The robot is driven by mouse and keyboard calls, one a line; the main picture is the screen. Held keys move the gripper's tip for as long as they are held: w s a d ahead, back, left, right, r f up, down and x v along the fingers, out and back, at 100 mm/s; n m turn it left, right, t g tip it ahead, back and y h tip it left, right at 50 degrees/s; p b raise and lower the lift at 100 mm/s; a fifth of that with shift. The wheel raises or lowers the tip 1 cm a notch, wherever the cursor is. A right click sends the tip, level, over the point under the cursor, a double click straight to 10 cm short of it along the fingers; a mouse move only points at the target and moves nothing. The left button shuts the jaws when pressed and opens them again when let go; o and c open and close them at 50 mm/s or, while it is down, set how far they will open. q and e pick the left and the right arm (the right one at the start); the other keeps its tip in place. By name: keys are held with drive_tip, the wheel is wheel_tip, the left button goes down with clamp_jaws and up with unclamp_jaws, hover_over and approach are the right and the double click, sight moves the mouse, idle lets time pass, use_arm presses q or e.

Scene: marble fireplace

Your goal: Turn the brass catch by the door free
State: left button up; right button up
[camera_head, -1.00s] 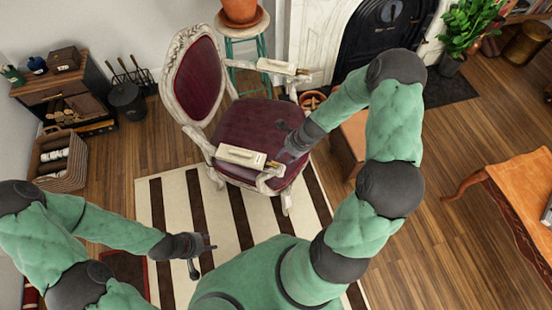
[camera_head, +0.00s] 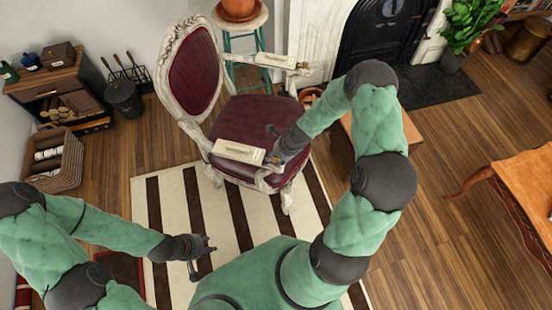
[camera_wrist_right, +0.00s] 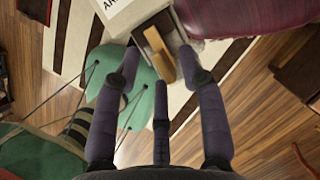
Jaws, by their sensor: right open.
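A brass catch (camera_wrist_right: 158,54) shows in the right wrist view as a tan bar on a dark brown plate (camera_wrist_right: 150,32), at the end of a white box (camera_wrist_right: 124,12) with dark letters. In the head view this white box (camera_head: 238,151) lies on the chair's near armrest, its catch end partly hidden by my right gripper (camera_head: 272,160). In the wrist view the right gripper (camera_wrist_right: 160,62) is open, with the catch between and just beyond its fingertips; contact cannot be told. My left gripper (camera_head: 204,257) is open and empty over the striped rug.
The chair's wine-red seat (camera_head: 245,120) is beside the right gripper. A similar white box (camera_head: 275,61) lies on the far armrest. A dark arched fireplace door (camera_head: 385,22) stands behind. An orange-brown table (camera_head: 525,185) is at right.

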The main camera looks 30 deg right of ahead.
clamp_jaws()
